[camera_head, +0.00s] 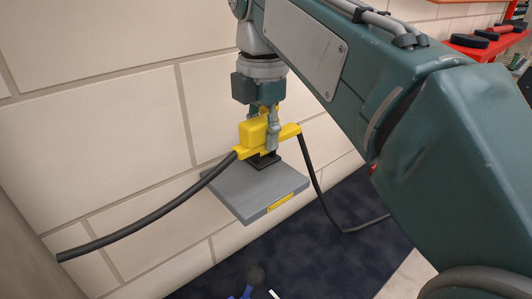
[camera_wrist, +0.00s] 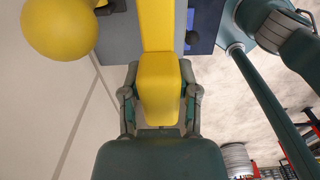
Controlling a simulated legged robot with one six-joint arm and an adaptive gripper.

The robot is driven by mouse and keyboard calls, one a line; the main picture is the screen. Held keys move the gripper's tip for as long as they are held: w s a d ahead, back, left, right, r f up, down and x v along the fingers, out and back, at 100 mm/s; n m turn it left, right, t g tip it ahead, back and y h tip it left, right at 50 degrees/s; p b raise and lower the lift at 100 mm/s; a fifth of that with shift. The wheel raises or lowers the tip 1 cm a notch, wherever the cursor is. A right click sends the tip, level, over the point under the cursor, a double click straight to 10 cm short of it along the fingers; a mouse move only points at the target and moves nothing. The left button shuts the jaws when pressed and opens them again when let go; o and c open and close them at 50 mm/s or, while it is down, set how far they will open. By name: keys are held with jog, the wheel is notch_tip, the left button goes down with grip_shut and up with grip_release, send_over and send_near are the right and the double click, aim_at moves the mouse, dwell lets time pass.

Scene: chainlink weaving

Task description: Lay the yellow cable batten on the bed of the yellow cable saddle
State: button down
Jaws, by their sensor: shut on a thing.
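The yellow cable batten (camera_head: 252,133) is a yellow bar with a raised block; black cable runs from both ends. My gripper (camera_head: 268,126) is shut on the block from above. In the wrist view, the block (camera_wrist: 160,88) sits between both fingers, with the yellow bar (camera_wrist: 157,28) beyond it. Below the batten, a black support (camera_head: 262,161) stands on a grey plate (camera_head: 235,190) with a yellow label (camera_head: 281,202) on its front edge; this appears to be the yellow cable saddle. The batten hides the support's top, so I cannot tell whether they touch.
A pale block wall (camera_head: 100,110) is close behind the plate. The black cable (camera_head: 150,215) sags left, and another length (camera_head: 315,185) drops right toward the dark floor mat (camera_head: 290,260). A red shelf (camera_head: 480,48) with tools is at upper right. A yellow rounded thing (camera_wrist: 58,25) fills the wrist view's upper left.

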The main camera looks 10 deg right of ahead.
aim_at(262, 119)
jog(key=shift+s+a, duration=0.1)
jog(key=shift+f, duration=3.9)
jog(key=shift+f, duration=0.5)
jog(key=shift+c, duration=1.3)
grip_release()
notch_tip(262, 119, up, 12)
jog(key=shift+f, duration=0.1)
